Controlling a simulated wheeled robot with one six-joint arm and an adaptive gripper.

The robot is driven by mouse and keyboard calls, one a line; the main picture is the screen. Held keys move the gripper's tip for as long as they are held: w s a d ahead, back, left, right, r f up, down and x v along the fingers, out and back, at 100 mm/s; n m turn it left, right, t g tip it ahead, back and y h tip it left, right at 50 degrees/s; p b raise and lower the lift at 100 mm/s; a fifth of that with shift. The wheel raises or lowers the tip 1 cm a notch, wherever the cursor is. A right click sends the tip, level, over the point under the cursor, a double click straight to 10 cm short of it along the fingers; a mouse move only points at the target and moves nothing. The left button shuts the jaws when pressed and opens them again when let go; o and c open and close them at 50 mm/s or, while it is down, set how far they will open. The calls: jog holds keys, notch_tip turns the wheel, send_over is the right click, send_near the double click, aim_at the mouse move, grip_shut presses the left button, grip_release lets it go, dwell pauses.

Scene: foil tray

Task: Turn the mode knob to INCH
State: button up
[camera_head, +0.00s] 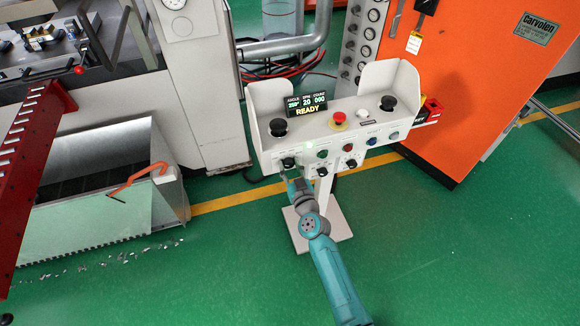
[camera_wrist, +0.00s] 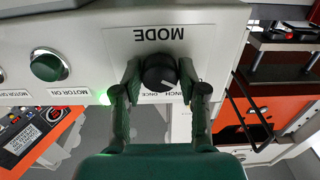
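The mode knob (camera_wrist: 158,72) is a round black knob below the upside-down word MODE in the wrist view. A pale mark on it points toward the lower right of that view. Parts of the labels INCH and ONCE show beyond it, partly hidden by my gripper. My gripper (camera_wrist: 160,78) has one finger on each side of the knob, with a narrow gap on the right; contact on the left is unclear. In the head view my gripper (camera_head: 287,172) is at the lower left of the white control console (camera_head: 262,142), partly covering the knob (camera_head: 288,162).
A green MOTOR ON button (camera_wrist: 47,66) is left of the knob in the wrist view. The console carries a red emergency button (camera_head: 339,117), two black palm buttons and a display reading READY (camera_head: 307,110). An orange cabinet (camera_head: 480,90) stands to the right. Green floor lies open in front.

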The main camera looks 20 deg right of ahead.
jog(key=c, duration=0.5)
jog(key=shift+m, duration=0.4)
jog(key=m, duration=0.3)
jog(key=shift+m, duration=2)
jog(key=o, duration=1.2)
jog(key=shift+c, duration=0.2)
